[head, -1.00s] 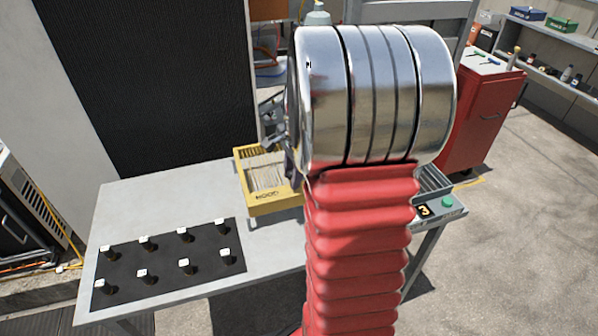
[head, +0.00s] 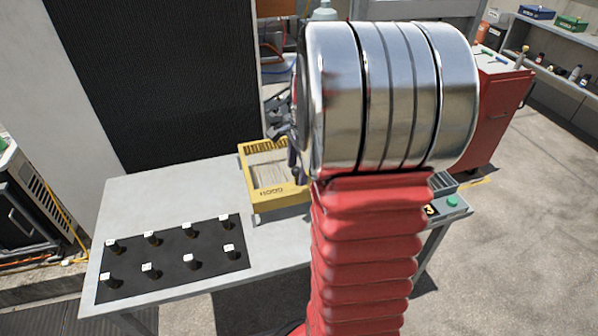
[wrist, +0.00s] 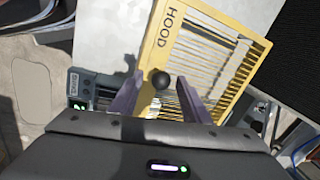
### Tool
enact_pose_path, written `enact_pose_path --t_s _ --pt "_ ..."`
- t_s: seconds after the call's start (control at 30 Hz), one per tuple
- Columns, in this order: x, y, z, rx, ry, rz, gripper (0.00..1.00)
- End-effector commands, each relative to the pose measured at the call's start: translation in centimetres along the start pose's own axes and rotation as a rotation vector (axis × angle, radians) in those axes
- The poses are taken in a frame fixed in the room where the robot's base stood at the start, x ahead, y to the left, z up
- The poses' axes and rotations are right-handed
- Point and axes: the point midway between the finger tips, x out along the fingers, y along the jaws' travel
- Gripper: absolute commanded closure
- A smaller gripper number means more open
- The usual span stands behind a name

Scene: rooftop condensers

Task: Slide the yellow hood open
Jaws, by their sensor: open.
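The yellow hood (head: 281,198) is a flat frame around a slatted panel, on the grey bench left of my arm; its right part is hidden in the head view. In the wrist view the hood (wrist: 165,55) shows its HOOD lettering and slats. A round black knob (wrist: 160,79) stands at its near left edge. My gripper (wrist: 160,82) is open, with one purple-grey finger on each side of the knob. A gap shows on both sides, so no grip is visible. In the head view, my gripper (head: 293,158) is mostly hidden behind my arm.
A black mat (head: 170,262) with several white-topped dark pegs lies on the bench's left (head: 150,195). A grey box with a green button (head: 452,201) sits at the bench's right end. A red cabinet (head: 500,105) stands behind on the right.

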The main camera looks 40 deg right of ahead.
Motion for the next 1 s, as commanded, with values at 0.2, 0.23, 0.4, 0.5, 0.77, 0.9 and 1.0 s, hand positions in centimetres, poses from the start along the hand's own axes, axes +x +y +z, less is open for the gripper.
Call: enact_pose_path --t_s 0.2,0.23,0.4,0.5,0.77,0.9,1.0 --pt "-3.8 0.0 -0.1 0.001 0.003 -0.004 0.57" --pt "-4.3 0.0 -0.1 0.001 0.002 -0.003 0.57" --pt "-7.3 0.1 -0.1 0.002 0.002 -0.002 0.57" --pt "-9.0 0.2 -0.1 0.002 0.002 -0.002 0.57" --pt "-11.4 0.3 -0.1 0.002 0.000 0.001 0.57" --pt "-11.6 0.3 -0.1 0.002 0.000 0.002 0.57" --pt "-11.6 0.3 -0.1 0.002 0.000 0.002 0.57"
